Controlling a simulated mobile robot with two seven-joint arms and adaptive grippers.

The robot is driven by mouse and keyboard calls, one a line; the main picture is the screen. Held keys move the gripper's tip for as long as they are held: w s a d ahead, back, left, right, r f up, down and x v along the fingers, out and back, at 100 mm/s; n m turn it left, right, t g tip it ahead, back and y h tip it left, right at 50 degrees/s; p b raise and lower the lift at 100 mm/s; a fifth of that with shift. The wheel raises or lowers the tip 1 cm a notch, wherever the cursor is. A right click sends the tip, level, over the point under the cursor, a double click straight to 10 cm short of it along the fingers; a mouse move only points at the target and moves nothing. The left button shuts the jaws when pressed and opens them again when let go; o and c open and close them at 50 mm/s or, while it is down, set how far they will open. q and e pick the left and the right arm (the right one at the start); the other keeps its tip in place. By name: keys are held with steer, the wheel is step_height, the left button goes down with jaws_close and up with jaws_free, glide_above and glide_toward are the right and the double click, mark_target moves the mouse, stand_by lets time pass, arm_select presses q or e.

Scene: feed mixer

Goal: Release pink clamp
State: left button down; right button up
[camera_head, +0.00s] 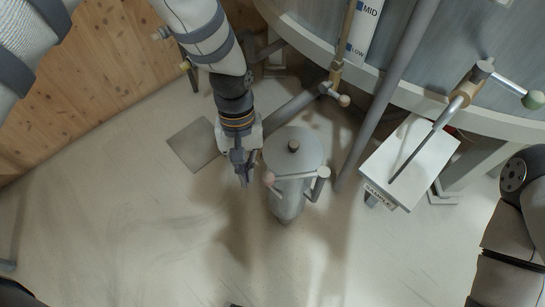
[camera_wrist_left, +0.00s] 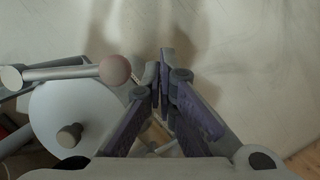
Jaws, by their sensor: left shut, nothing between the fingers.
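The pink clamp (camera_head: 268,178) shows as a pink ball on the end of a light grey lever, across the side of a grey lidded canister (camera_head: 291,155). The lever runs right from the ball to a pivot at the canister's right side. In the left wrist view the pink ball (camera_wrist_left: 114,71) and its lever lie left of the fingers, with the canister lid (camera_wrist_left: 72,112) below. My left gripper (camera_head: 243,178) points down just left of the ball. It is shut and empty, and it appears apart from the ball. My right gripper is out of view.
A large grey mixer tank (camera_head: 460,50) stands at the back right, with a green-tipped lever (camera_head: 534,99) and a tan valve handle (camera_head: 335,78). A white box labelled sample (camera_head: 412,160) stands right of the canister. The floor (camera_head: 140,235) at left and front is clear.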

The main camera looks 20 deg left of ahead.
arm_select(q)
steer(key=w+d+r+n+b, duration=0.1)
steer(key=w+r, duration=0.7)
steer(key=shift+d+r, duration=0.2)
steer(key=shift+d, duration=0.05)
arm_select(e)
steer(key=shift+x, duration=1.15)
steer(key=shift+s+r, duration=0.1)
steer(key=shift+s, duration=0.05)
arm_select(q)
steer(key=b+x, duration=0.1)
steer(key=x, duration=0.9)
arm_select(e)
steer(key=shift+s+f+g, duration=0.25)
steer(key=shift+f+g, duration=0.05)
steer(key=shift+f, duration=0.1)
arm_select(q)
steer(key=shift+s+a, duration=0.1)
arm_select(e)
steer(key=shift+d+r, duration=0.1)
